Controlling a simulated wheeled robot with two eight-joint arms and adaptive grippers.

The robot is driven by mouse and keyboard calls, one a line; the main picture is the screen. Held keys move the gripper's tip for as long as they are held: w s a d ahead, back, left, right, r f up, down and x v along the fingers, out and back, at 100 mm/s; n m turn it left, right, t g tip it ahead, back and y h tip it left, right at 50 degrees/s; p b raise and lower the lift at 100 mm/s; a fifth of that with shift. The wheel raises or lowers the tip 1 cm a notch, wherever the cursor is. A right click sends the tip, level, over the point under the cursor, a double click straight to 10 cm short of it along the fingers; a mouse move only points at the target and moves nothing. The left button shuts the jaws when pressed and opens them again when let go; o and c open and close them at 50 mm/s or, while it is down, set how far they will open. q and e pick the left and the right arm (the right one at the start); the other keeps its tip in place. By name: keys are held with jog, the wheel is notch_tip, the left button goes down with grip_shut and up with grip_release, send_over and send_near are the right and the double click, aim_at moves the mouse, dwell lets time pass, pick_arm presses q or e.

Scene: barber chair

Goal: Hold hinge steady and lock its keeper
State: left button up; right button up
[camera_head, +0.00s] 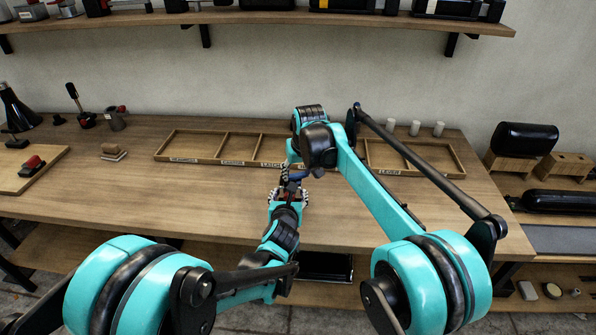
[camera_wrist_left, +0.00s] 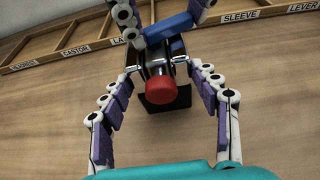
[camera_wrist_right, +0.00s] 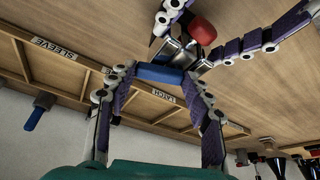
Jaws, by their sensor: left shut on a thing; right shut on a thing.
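The hinge (camera_wrist_left: 158,70) is a dark metal piece with a red knob (camera_wrist_left: 228,96) and a black plate (camera_wrist_left: 165,95). A blue bar (camera_wrist_right: 160,74), seemingly its keeper, sits across its far end. It also shows in the left wrist view (camera_wrist_left: 169,27). My left gripper (camera_head: 291,194) is shut on the metal body, one finger on each side. My right gripper (camera_head: 291,172) comes from the far side and is shut on the blue bar. In the head view the hinge is mostly hidden by the grippers. Whether the keeper is locked I cannot tell.
A labelled wooden tray (camera_head: 207,146) with compartments lies behind the grippers on the workbench (camera_head: 130,215). Several white cylinders (camera_head: 414,127) stand at the back right. A board with a red-handled tool (camera_head: 33,161) and small items are at left.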

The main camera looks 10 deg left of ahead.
jog(key=shift+s+m+t+h, duration=0.2)
jog(key=shift+m+t+h, duration=0.15)
jog(key=shift+m, duration=0.75)
jog(key=o, duration=1.2)
jog(key=shift+c, duration=0.2)
jog(key=shift+s+r, duration=0.1)
jog(key=a+v, duration=0.1)
jog(key=v, duration=1)
jog(key=shift+d+r, duration=0.4)
jog(key=shift+d, duration=0.05)
